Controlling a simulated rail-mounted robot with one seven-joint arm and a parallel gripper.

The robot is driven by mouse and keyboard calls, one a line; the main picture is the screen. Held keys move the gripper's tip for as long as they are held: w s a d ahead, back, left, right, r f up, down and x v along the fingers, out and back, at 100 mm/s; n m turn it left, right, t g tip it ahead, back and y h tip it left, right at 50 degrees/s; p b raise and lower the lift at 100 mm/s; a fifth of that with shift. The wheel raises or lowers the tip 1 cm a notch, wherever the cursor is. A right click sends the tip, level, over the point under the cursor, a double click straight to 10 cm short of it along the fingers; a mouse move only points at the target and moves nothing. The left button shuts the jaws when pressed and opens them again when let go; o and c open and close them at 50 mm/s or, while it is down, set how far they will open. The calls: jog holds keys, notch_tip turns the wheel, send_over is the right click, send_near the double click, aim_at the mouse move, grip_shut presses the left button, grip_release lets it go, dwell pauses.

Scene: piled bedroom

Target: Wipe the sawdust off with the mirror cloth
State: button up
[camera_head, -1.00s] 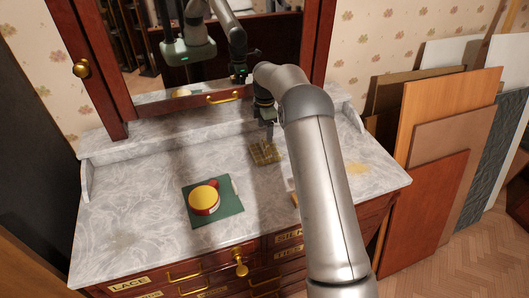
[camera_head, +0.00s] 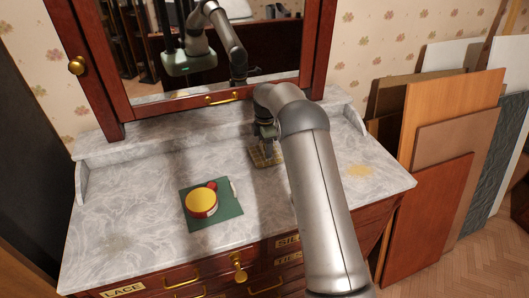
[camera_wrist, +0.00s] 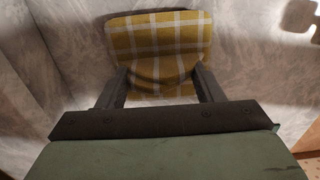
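The mirror cloth (camera_head: 262,158), a yellow-and-white checked cloth, lies on the marble dresser top (camera_head: 135,190) near the back middle. It also shows in the wrist view (camera_wrist: 158,40). My gripper (camera_head: 267,150) is low over the cloth, pointing down. In the wrist view my gripper (camera_wrist: 160,75) has its fingers wide apart, overlapping the cloth's left and right edges; whether they touch it is unclear. A yellow sawdust patch (camera_head: 358,171) lies at the right of the top. A fainter tan patch (camera_head: 103,252) shows at front left. My arm hides part of the top.
A green mat (camera_head: 225,212) holds a yellow-and-red round object (camera_head: 201,202) and a small pale item, left of the cloth. The mirror frame (camera_head: 172,104) and a raised marble ledge (camera_head: 180,133) stand behind. Boards (camera_head: 425,220) lean at the right. Open marble lies left.

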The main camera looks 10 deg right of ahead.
jog(key=c, duration=0.9)
jog(key=shift+r+p, duration=1.9)
jog(key=shift+r, duration=1.6)
jog(key=shift+r, duration=0.1)
notch_tip(320, 180, up, 2)
jog(key=shift+r+p, duration=0.2)
jog(key=shift+p, duration=0.65)
notch_tip(320, 180, up, 2)
jog(key=shift+r, duration=0.25)
